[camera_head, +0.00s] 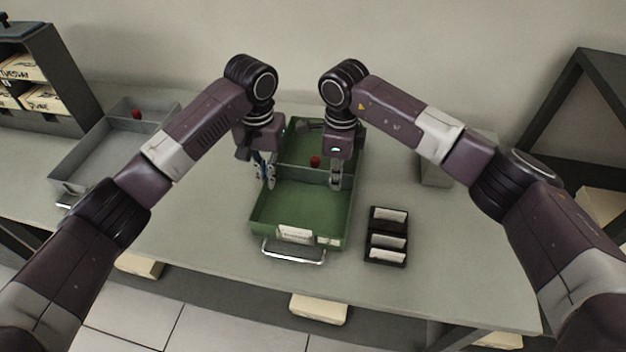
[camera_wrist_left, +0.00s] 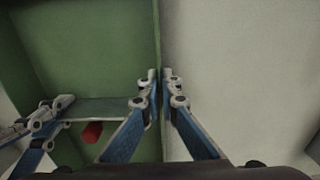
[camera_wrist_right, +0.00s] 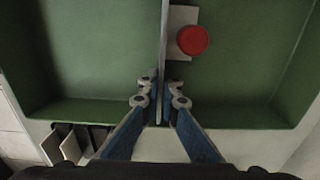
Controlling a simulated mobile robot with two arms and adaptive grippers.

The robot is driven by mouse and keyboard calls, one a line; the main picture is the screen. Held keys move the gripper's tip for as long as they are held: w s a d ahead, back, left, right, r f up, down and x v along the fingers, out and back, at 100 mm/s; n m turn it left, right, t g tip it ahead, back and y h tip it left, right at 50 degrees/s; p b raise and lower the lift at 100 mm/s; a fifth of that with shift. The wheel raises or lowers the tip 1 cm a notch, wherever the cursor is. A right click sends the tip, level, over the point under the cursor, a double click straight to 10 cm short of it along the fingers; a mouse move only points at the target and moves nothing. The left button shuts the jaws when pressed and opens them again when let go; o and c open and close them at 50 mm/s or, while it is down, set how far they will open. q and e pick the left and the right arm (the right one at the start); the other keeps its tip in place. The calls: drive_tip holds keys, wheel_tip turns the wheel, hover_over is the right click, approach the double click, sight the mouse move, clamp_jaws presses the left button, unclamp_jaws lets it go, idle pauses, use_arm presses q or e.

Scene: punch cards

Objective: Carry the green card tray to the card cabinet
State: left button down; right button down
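The green card tray (camera_head: 301,208) sits on the table, with a divider, a red knob (camera_head: 315,161) in its rear part, and a label and metal handle at its front. My left gripper (camera_head: 265,174) is at its left wall, one finger on each side; in the left wrist view (camera_wrist_left: 161,80) the fingers look closed on the wall. My right gripper (camera_head: 336,176) is at the divider's right end; in the right wrist view (camera_wrist_right: 160,88) its fingers straddle the divider closely and look shut on it. The card cabinet (camera_head: 45,85) stands at the far left.
A grey tray (camera_head: 92,158) with a red knob lies left of the green tray. A black card holder (camera_head: 387,238) with pale cards is close to its right front. A grey box (camera_head: 436,170) stands further right. The table between the two trays is clear.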

use_arm(q)
drive_tip(key=shift+w+r, duration=0.1)
drive_tip(key=shift+r, duration=0.1)
use_arm(e)
drive_tip(key=shift+w+r, duration=0.1)
drive_tip(key=shift+r, duration=0.1)
